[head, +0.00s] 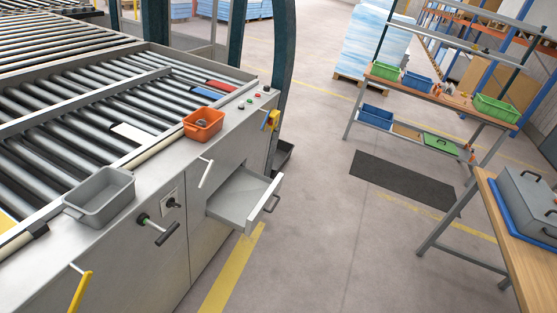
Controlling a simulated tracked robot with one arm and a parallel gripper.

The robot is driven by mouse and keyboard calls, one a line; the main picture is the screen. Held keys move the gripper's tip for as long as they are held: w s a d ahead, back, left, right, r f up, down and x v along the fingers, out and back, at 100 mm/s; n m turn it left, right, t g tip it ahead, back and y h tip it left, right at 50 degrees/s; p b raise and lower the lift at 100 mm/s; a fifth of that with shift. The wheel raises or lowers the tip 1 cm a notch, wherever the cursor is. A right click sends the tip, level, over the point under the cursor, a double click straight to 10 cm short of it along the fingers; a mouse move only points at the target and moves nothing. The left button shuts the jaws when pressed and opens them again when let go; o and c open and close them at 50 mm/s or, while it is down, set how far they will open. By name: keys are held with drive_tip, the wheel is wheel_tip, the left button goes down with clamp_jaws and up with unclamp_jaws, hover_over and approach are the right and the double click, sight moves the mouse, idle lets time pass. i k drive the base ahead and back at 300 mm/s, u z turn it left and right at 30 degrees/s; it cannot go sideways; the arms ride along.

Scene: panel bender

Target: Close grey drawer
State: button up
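The grey drawer (243,196) stands pulled out from the front of the grey machine cabinet (225,150), in the middle of the head view. Its inside looks empty.
A grey bin (100,197) and an orange bin (203,124) stand on the cabinet's top beside the rollers (90,100). A white handle (206,173) and a black-handled lever (158,230) stick out from the front. Open floor (330,240) lies right of the drawer; a workbench (525,245) stands farther right.

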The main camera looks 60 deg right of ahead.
sight(240, 203)
drive_tip(key=z, duration=1.65)
drive_tip(key=i, duration=1)
drive_tip(key=u, duration=1.5)
drive_tip(key=k, duration=1)
drive_tip(key=z, duration=0.1)
